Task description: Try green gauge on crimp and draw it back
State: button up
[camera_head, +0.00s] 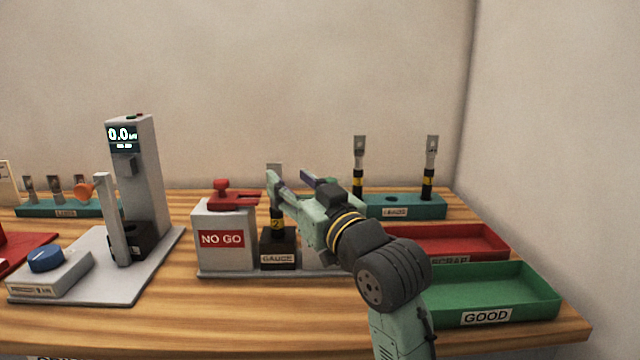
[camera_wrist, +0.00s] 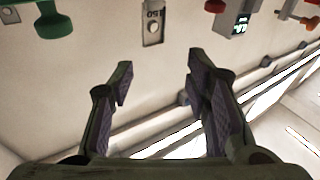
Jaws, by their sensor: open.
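The crimp is a grey metal lug (camera_head: 275,168) on a cable with a black-and-yellow band, upright in the black GAUGE block. Its flat holed end (camera_wrist: 152,25) also shows in the wrist view, top middle, ahead of my fingers. A green knobbed piece (camera_wrist: 53,22), which looks like the green gauge, is at the top left of the wrist view. It is apart from my fingers; in the head view my arm seems to hide it. My gripper (camera_head: 289,180) is open and empty near the lug; its two fingers (camera_wrist: 160,65) show spread apart in the wrist view.
A red gauge (camera_head: 233,194) rests on the NO GO block (camera_head: 222,238), left of the crimp. Banded leads (camera_head: 429,170) stand in a teal rack behind. Red SCRAP (camera_head: 455,240) and green GOOD (camera_head: 490,290) trays lie right. A display tower (camera_head: 135,180) stands left.

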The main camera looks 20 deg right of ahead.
aim_at(329, 179)
jog(key=s+d+f+m+g+h, duration=0.1)
jog(key=s+d+f+m+h, duration=0.2)
jog(key=d, duration=0.7)
jog(key=shift+n, duration=0.4)
jog(key=w+p, duration=0.1)
jog(key=w, duration=0.2)
jog(key=w+a+p, duration=0.1)
jog(key=w, duration=0.2)
jog(key=w+p, duration=0.1)
jog(key=w, duration=0.2)
jog(key=shift+w+a+r, duration=0.15)
jog(key=shift+w+r, duration=0.05)
jog(key=shift+w, duration=0.1)
jog(key=shift+c, duration=0.3)
grip_shut()
